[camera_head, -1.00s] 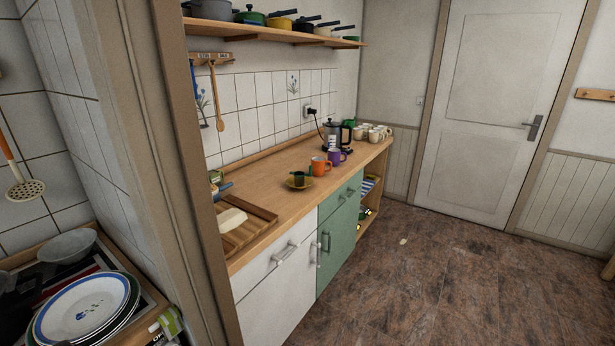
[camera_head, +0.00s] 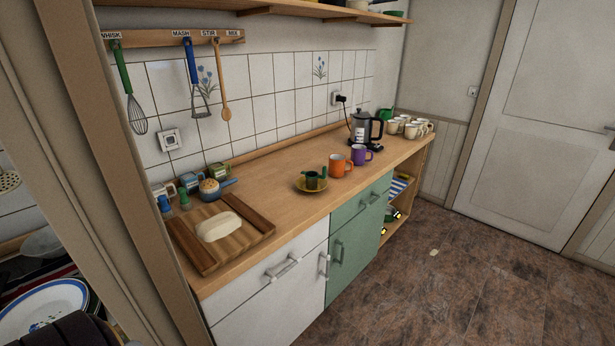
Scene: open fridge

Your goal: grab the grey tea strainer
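I cannot make out a grey tea strainer in this view. On the wooden counter (camera_head: 255,207) a small dark green cup with a handle (camera_head: 313,180) stands on a yellow saucer (camera_head: 311,189). An orange mug (camera_head: 341,165) and a purple mug (camera_head: 361,155) stand just behind it to the right. A glass and metal kettle (camera_head: 362,128) stands farther back. Neither gripper can be recognised in view. A dark rounded shape shows at the bottom left edge; I cannot tell whether it is part of me.
A whisk (camera_head: 137,112) and other utensils hang above. A wall edge (camera_head: 115,150) stands at left. The floor (camera_head: 450,285) at right is mostly clear.

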